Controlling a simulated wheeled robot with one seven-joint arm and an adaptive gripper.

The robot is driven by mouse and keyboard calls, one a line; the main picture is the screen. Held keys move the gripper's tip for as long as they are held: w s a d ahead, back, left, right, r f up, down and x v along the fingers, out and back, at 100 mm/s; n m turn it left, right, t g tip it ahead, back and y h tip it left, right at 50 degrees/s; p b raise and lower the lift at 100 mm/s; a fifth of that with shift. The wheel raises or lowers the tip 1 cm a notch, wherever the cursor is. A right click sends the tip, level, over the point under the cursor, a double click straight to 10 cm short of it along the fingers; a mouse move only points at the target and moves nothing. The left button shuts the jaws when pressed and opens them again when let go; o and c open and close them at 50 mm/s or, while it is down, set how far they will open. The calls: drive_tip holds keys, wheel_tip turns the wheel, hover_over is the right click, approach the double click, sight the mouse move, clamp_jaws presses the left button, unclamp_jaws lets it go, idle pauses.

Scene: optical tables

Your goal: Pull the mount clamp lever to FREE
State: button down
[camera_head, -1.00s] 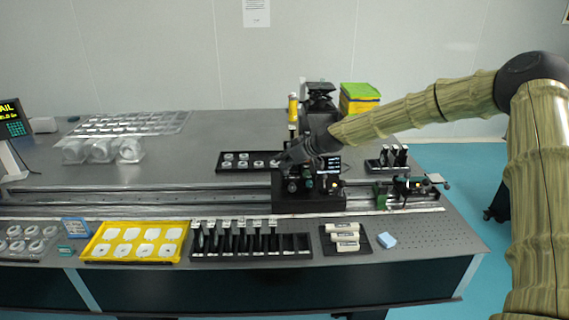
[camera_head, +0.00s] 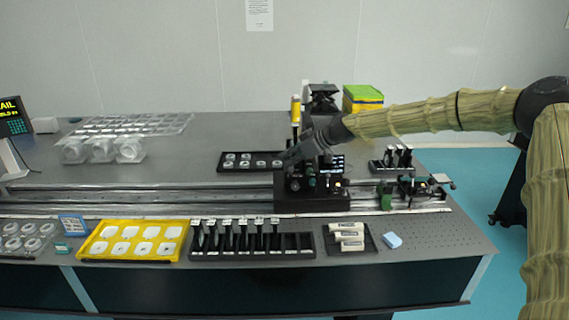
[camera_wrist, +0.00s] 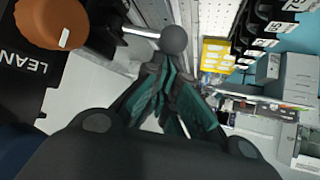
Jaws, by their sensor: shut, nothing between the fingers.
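The lever shows in the wrist view as a metal rod with a dark grey ball knob (camera_wrist: 174,40) at its end. The rod runs left to a black mount. My gripper (camera_wrist: 168,68) has its dark green-and-black fingers together just below the knob in the picture. I cannot tell whether they touch it. In the head view my gripper (camera_head: 292,156) is at the top left of the black rail unit (camera_head: 312,200), and the lever cannot be made out there. Any FREE marking is not readable.
Posts in a black rack (camera_head: 302,243), a yellow tray (camera_head: 98,250) and a black tray of round parts (camera_head: 222,166) surround the rail.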

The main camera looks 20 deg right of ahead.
drive_tip(key=shift+s+d+f+n+g+y+b, duration=0.25)
drive_tip(key=shift+d+n+g+y+b, duration=0.2)
drive_tip(key=shift+n+b, duration=0.4)
drive_tip(key=d+b, duration=0.1)
drive_tip(key=b, duration=0.2)
drive_tip(key=shift+s, duration=0.35)
drive_tip(key=shift+d+r, duration=0.2)
drive_tip(key=shift+w+a, duration=0.15)
drive_tip(key=shift+w+a, duration=0.15)
drive_tip(key=shift+w, duration=0.15)
drive_tip(key=shift+w+a+r+b, duration=0.1)
drive_tip(key=shift+b, duration=0.2)
